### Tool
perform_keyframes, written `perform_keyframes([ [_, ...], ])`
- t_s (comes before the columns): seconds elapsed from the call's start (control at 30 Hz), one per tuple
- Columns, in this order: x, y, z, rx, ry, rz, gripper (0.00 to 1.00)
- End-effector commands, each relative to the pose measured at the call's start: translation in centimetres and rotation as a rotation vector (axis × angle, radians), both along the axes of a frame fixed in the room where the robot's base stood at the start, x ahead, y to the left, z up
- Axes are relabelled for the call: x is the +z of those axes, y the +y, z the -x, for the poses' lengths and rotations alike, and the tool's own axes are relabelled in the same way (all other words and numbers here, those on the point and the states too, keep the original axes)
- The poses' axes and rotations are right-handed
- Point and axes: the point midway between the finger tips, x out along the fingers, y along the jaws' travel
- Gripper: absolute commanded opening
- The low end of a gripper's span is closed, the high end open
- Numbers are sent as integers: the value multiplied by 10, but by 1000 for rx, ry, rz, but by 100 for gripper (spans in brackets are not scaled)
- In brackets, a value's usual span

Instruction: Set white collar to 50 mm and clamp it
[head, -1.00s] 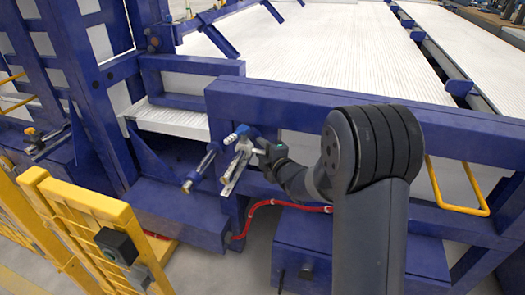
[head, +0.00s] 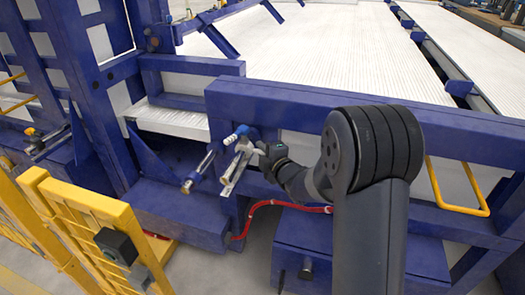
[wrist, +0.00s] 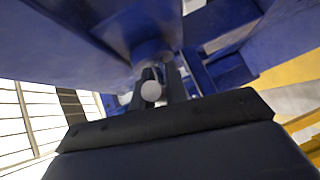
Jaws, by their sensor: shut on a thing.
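My gripper (head: 260,149) is at the small metal fixture on the blue frame in the head view. It is shut on a white round-ended part (wrist: 151,91), which shows between the fingers in the wrist view. I cannot tell whether this is the white collar or its clamp. A pale part (head: 244,146) sits beside the gripper. Below it a light metal strip (head: 233,168) slants down to the left. A blue-ended handle (head: 236,134) is just above left. The collar's scale reading is too small to tell.
A metal rod (head: 200,169) stands out left of the strip. A blue beam (head: 380,128) runs behind my arm. A red hose (head: 262,205) loops below. A yellow barrier (head: 90,210) is at lower left, and a yellow handle (head: 460,207) at right.

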Motion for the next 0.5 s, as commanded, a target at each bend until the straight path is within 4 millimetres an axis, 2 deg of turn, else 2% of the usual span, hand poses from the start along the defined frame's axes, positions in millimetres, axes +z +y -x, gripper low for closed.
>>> perform_keyframes([
  [0.5, -1, -2, -5, 0, 2, 1, 0],
])
